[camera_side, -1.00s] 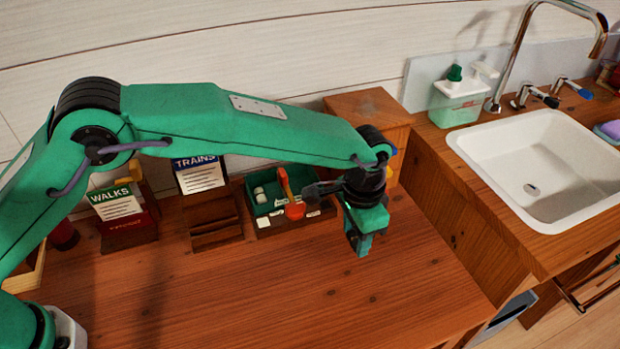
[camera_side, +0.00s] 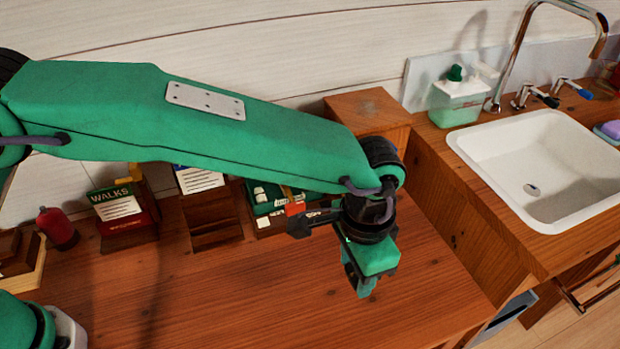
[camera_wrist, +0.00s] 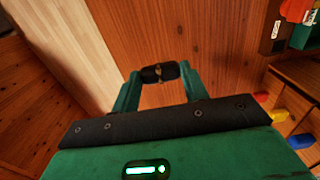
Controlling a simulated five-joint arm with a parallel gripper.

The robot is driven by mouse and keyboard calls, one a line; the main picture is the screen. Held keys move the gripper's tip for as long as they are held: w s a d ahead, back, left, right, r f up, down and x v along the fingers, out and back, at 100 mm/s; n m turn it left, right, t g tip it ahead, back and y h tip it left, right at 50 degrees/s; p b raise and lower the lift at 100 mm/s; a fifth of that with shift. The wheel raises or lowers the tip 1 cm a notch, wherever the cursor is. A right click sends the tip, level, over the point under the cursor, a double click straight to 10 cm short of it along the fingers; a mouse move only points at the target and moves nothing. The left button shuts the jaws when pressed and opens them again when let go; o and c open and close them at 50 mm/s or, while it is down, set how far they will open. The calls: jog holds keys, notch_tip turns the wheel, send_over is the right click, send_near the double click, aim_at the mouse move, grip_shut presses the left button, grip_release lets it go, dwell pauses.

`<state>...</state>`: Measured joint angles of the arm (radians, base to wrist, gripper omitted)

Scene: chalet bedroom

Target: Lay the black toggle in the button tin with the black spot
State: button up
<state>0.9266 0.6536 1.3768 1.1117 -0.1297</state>
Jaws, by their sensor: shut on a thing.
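My gripper (camera_wrist: 160,82) is shut on the black toggle (camera_wrist: 151,75), a short dark bar with a lighter band at its middle. It lies crosswise between the two green fingertips in the wrist view. In the side view my gripper (camera_side: 362,287) hangs over the right part of the wooden desk (camera_side: 265,300), and the toggle cannot be made out there. I cannot make out a button tin with a black spot in either view.
A green box with white pieces (camera_side: 262,194) stands at the back, partly behind my arm. Left of it are card holders, one marked WALKS (camera_side: 122,207), and a red bottle (camera_side: 57,229). A white sink (camera_side: 540,175) is at right. The desk's front middle is clear.

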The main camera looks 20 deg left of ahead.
dwell(0.4)
jog(key=w+a, duration=1.3)
jog(key=w, duration=0.2)
jog(key=w+a+f, duration=0.2)
jog(key=w, duration=0.1)
jog(key=w+a+f, duration=0.2)
jog(key=w, duration=0.1)
jog(key=w+a+f, duration=0.2)
jog(key=w+a, duration=0.1)
jog(key=shift+w+f, duration=0.1)
jog(key=shift+w, duration=0.1)
jog(key=shift+d+f, duration=0.1)
jog(key=shift+f, duration=1.9)
jog(key=shift+f, duration=0.2)
jog(key=o, duration=0.7)
jog(key=shift+c, duration=0.2)
jog(key=shift+r, duration=0.1)
